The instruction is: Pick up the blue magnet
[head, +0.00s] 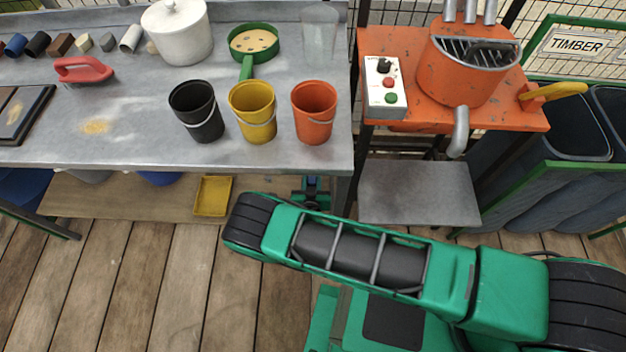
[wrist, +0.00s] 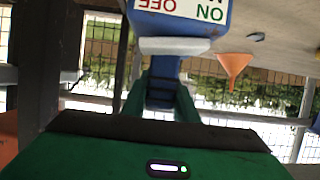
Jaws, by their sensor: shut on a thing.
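The blue magnet (wrist: 185,32) fills the upper middle of the wrist view. It has a white label with green ON and red OFF lettering, upside down in the picture, and a pale grey bar across it. My gripper (wrist: 163,88) has its two green fingers on either side of the magnet's narrow blue part and is shut on it. In the head view, a small blue and dark part (head: 311,190) shows below the bench's front edge, beyond my green arm. My arm hides most of that area.
The grey bench (head: 140,150) holds black (head: 196,112), yellow (head: 252,110) and orange (head: 314,111) buckets near its front edge. An orange furnace (head: 465,65) stands on a stand at right. A yellow tray (head: 212,196) lies below the bench. An orange funnel (wrist: 235,65) shows beside the magnet.

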